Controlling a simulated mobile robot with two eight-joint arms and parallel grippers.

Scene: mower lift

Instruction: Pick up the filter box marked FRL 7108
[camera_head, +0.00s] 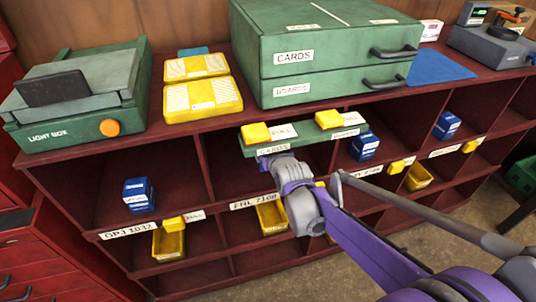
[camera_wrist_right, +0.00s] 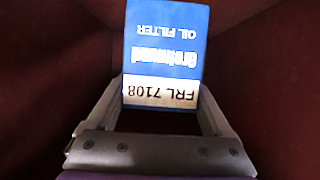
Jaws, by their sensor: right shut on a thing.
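The filter box marked FRL 7108 (camera_wrist_right: 166,45) is blue with a white label band, and its print reads upside down in the right wrist view. My right gripper (camera_wrist_right: 162,88) has its two fingers on either side of the box and is shut on it. In the head view my right arm reaches in from the lower right, with its wrist at the compartment above the FRL 7108 shelf label (camera_head: 254,200). The fingertips and the box are hidden there. My left gripper is not in view.
A green ledge marked CARDS (camera_head: 290,142) with yellow blocks juts out just above my wrist. Dark red compartment walls surround the box. Other blue boxes stand at left (camera_head: 139,194) and right (camera_head: 364,147). Yellow bins (camera_head: 168,243) sit below.

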